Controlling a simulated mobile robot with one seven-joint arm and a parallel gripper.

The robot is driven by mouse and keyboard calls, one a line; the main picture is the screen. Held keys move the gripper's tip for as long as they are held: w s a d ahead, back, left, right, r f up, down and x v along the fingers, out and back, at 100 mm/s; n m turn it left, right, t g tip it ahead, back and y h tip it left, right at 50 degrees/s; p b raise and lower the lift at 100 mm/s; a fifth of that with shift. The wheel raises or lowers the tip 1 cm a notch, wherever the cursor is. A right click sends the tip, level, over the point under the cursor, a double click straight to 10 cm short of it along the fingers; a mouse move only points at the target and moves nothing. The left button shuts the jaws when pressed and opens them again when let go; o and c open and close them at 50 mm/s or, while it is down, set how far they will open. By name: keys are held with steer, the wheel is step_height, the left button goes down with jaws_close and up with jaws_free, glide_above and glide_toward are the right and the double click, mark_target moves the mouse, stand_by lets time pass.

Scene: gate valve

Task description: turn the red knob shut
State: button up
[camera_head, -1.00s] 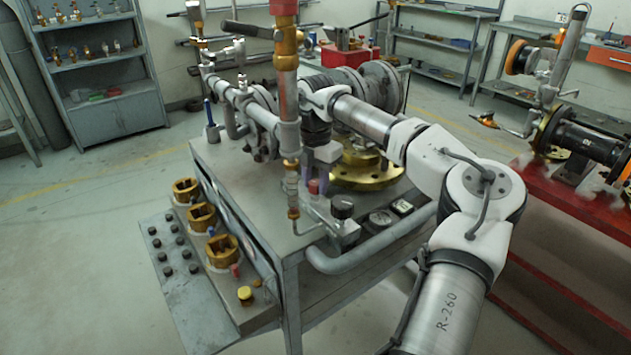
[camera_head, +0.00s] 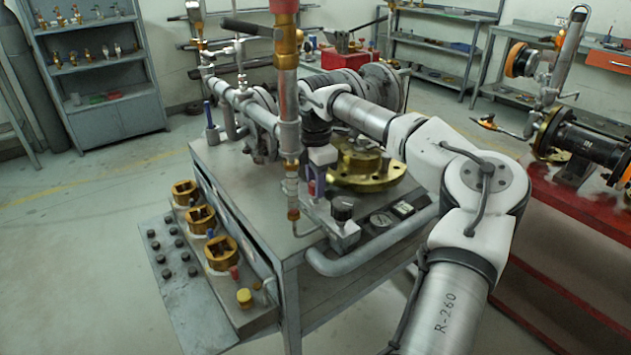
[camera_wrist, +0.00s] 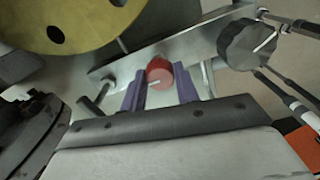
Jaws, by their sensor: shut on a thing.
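The red knob (camera_wrist: 160,72) is a short red cylinder with a pale mark on its face, on a grey metal bar in the wrist view. The two purple fingers of my gripper (camera_wrist: 160,84) stand on either side of it and are shut on it. In the head view, my gripper (camera_head: 319,172) points down at the bench, and only a small red part of the knob (camera_head: 311,188) shows beside the fingers. The pipe in front and the fingers hide the rest.
A dark round knob (camera_wrist: 248,44) stands close to the right of the red one. A brass flange (camera_head: 368,172) lies behind my gripper. A vertical pipe (camera_head: 290,110) rises just left of my gripper.

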steer(key=o, duration=1)
steer(key=shift+c, duration=0.2)
step_height(320, 180, up, 14)
steer(key=shift+f, duration=0.1)
